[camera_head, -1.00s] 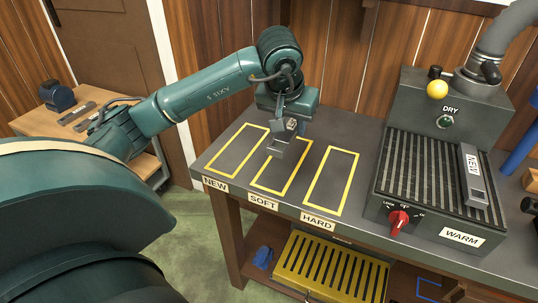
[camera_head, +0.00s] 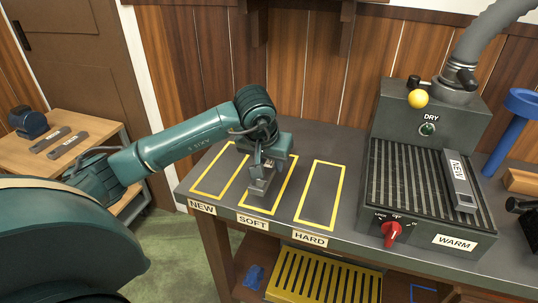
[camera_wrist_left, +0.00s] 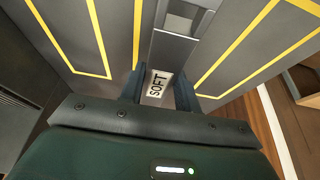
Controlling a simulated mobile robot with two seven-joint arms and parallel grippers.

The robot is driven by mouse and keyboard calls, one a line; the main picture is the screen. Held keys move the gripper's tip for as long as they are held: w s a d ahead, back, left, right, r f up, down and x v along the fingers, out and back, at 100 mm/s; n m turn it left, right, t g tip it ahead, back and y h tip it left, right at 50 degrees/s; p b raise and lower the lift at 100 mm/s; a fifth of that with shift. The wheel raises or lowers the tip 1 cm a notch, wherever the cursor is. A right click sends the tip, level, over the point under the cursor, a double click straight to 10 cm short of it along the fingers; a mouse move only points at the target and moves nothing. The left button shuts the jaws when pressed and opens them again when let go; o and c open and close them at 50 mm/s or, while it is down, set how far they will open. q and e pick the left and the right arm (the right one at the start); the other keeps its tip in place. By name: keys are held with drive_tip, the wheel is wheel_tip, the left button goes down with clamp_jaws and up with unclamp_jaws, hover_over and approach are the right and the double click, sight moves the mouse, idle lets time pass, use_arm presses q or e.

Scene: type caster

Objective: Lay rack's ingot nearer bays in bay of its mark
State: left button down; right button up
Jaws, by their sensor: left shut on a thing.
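My left gripper (camera_head: 266,168) is shut on a grey ingot (camera_head: 262,186) over the middle yellow-outlined bay, the SOFT bay (camera_head: 283,184). In the left wrist view the ingot (camera_wrist_left: 172,48) carries a SOFT label between the fingers (camera_wrist_left: 160,88). I cannot tell whether it touches the bench. The NEW bay (camera_head: 197,192) on the left and the HARD bay (camera_head: 300,218) on the right are empty. Another ingot, marked NEW (camera_head: 460,186), lies on the ribbed rack (camera_head: 400,200) at its right side. My right gripper is not in view.
The rack unit has a red knob (camera_head: 391,233), a WARM label and a DRY label. A yellow ball knob (camera_head: 418,98) stands above it. Two grey bars (camera_head: 68,145) lie on a wooden side table at left. A yellow slotted tray (camera_head: 320,278) is below the bench.

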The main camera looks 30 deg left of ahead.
sight(267, 167)
use_arm(q)
drive_tip(key=shift+w+f, duration=0.1)
drive_tip(key=shift+f, duration=1.4)
drive_tip(key=shift+f+b, duration=0.15)
drive_tip(key=shift+b, duration=0.2)
drive_tip(key=c, duration=1)
unclamp_jaws()
drive_tip(key=shift+f, duration=0.1)
